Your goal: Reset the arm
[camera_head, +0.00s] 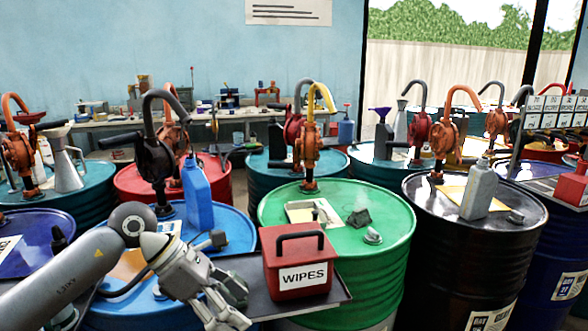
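My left arm (75,273) comes in from the lower left. My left gripper (238,306) hangs low in front of the blue drum (230,232), pointing down and right. Its fingers look spread apart, with nothing seen between them. It is just left of a red box labelled WIPES (297,277), which stands on a dark tray (335,288). My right arm and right gripper are not in view.
A green drum (385,225) and a black drum (520,218) stand to the right. A blue bottle (197,195) and a dark hand pump (155,160) stand on the blue drum close behind my arm. A grey bottle (479,192) stands on the black drum. More drums and a workbench (100,124) are behind.

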